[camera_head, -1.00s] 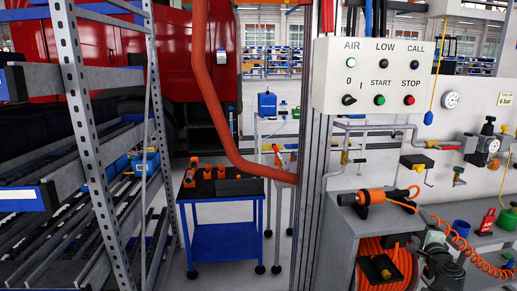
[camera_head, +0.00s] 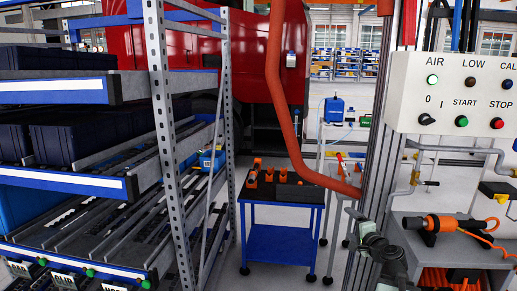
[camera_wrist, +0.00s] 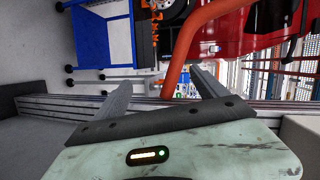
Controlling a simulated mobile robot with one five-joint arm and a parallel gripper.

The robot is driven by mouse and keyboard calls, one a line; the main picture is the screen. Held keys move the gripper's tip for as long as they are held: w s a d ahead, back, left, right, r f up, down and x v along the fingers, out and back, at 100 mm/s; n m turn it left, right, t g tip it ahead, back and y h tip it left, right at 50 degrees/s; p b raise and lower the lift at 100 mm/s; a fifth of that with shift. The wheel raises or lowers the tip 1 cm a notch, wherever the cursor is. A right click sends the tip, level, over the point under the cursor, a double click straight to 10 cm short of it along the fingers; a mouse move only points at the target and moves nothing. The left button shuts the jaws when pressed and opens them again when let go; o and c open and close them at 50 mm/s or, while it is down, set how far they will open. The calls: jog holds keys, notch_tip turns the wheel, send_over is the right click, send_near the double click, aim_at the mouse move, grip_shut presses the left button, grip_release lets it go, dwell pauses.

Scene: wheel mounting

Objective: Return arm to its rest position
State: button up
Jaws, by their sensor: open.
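My gripper (camera_wrist: 158,80) shows in the wrist view with its two grey fingers spread apart and nothing between them. Its pale, scuffed housing fills the bottom of that view. The wrist picture is turned sideways, with the floor at left and the red vehicle at upper right. In the head view, a dark jointed part at the lower right, in front of the grey post, appears to be my arm (camera_head: 380,248). I cannot make out the fingers there.
A blue cart (camera_head: 281,245) with orange-handled tools stands at centre. A flow rack (camera_head: 165,130) with dark bins fills the left. An orange pipe (camera_head: 277,100) bends beside the grey post. A control box (camera_head: 460,92) hangs above a workbench (camera_head: 410,235) at right. Floor shows around the cart.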

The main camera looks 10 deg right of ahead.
jog(key=a+f+n+g+y+p, duration=0.15)
jog(key=a+n, duration=0.25)
jog(key=a, duration=0.7)
jog(key=a+f+n+g+y, duration=0.2)
jog(key=a+f+n+g, duration=0.15)
jog(key=a, duration=0.75)
jog(key=a+f+n+g+y+p, duration=0.15)
jog(key=a+n, duration=0.25)
jog(key=a, duration=0.8)
jog(key=s+a+f+n+g+h, duration=0.1)
jog(key=s+a+f+n+g, duration=0.3)
jog(key=s+f+g, duration=0.15)
jog(key=s+d+f+n+g+h, duration=0.1)
jog(key=s+d+f+g+h, duration=0.1)
jog(key=s+d, duration=0.5)
jog(key=shift+s+d+f+g+h, duration=0.35)
jog(key=shift+s+g+h, duration=0.4)
jog(key=shift+h, duration=0.15)
